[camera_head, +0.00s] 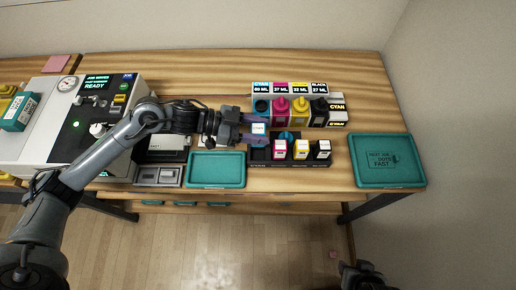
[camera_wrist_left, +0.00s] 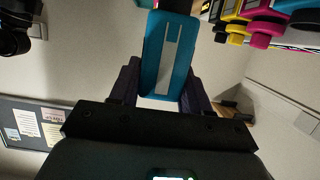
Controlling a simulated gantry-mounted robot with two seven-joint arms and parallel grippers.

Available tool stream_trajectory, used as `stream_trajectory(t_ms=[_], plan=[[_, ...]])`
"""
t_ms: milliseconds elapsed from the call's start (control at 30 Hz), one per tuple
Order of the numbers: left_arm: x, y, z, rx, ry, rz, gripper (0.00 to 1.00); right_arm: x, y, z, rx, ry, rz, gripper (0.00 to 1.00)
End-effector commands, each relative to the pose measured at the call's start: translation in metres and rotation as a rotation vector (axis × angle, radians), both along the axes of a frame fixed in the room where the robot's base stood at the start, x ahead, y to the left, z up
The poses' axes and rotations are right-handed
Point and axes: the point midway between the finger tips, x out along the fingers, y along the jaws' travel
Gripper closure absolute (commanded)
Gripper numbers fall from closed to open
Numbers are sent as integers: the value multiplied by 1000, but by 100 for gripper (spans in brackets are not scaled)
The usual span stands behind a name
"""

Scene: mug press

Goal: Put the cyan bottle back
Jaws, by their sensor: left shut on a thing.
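My left gripper (camera_head: 256,130) is shut on the cyan bottle (camera_head: 259,128), whose white label faces the head camera. It is held over the left end of a black rack (camera_head: 258,162). In the left wrist view the cyan bottle (camera_wrist_left: 155,60) sits between the dark fingers (camera_wrist_left: 160,92), with a pale strip down its side. Magenta (camera_head: 279,149), yellow (camera_head: 301,150) and black (camera_head: 323,150) bottles stand in the rack. Whether the cyan bottle touches the rack cannot be told. A dark part of my right arm (camera_head: 362,277) shows at the bottom edge; its fingers are unclear.
Behind the rack stands a row of labelled cyan, magenta, yellow and black ink units (camera_head: 300,108). A round cyan piece (camera_head: 286,136) lies between them and the rack. Teal trays lie left (camera_head: 216,183) and right (camera_head: 418,180). A white machine (camera_head: 60,135) is at left.

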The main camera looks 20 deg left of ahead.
Motion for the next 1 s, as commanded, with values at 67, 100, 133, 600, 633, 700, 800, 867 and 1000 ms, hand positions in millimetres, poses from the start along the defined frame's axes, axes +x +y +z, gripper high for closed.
stream_trajectory(t_ms=[67, 100, 133, 600, 633, 700, 800, 867, 1000], plan=[[-1, 0, -13, -2, 4, 1, 95, 0, -1, 4, -3, 1, 1, 57], [-1, 0, -20, -2, 4, 1, 95, 0, -1, 6, -3, 1, 1, 57], [-1, 0, -25, -2, 4, 1, 95, 0, -1, 7, -3, 1, 1, 57], [-1, 0, -71, -1, 2, 2, 95, 0, 2, 15, 7, 1, -4, 57], [0, 0, -74, -2, 2, 3, 95, 0, 2, 15, 8, 1, -5, 57], [0, 0, -81, -1, 1, 3, 95, 0, 2, 17, 9, 1, -6, 57], [-1, -1, -87, -1, 0, 1, 95, 0, 2, 17, 10, 2, -6, 57], [-1, -1, -87, -1, -1, 1, 95, 0, 2, 17, 10, 2, -6, 57], [-1, 0, -87, 0, -2, 1, 95, 0, 2, 17, 10, 2, -6, 57]])
